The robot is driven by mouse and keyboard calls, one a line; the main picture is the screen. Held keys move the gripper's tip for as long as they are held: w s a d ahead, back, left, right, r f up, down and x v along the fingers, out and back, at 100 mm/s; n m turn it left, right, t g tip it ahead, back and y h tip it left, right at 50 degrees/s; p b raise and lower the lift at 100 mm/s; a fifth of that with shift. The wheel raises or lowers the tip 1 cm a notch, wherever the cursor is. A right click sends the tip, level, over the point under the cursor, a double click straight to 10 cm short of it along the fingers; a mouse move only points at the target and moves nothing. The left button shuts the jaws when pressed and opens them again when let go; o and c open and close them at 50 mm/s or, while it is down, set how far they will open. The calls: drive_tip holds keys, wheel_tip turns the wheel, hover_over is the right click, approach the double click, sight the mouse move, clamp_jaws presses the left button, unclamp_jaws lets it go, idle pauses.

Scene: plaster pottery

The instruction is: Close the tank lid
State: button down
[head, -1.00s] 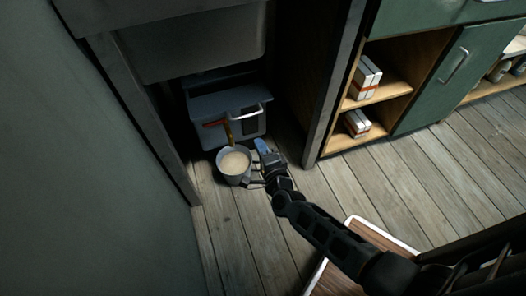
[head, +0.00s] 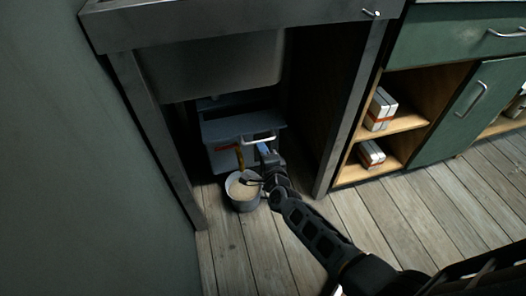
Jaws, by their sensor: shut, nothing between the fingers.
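From this angle I cannot tell how far the lid is raised. My gripper (head: 257,180) is shut and empty, low in front of the tank and below the handle. It overlaps the right rim of the bucket in the picture; I cannot tell whether it touches it. A blue piece (head: 263,149) shows just above my gripper, by the handle.
A grey bucket (head: 243,203) of pale slurry stands on the floor in front of the tank, under an orange-brown spout (head: 240,158). Metal sink legs (head: 155,135) flank the space. Shelves (head: 393,125) with boxes stand right. Wooden floor (head: 375,225) is free at right.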

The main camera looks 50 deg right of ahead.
sight(256, 132)
drive_tip(key=b+x, duration=0.1)
drive_tip(key=x, duration=0.4)
drive_tip(key=r+b+x, duration=0.1)
drive_tip(key=x, duration=0.1)
drive_tip(key=shift+w+d+b, duration=0.25)
drive_tip(key=shift+w+b, duration=0.05)
drive_tip(key=shift+b, duration=0.05)
drive_tip(key=shift+r, duration=0.1)
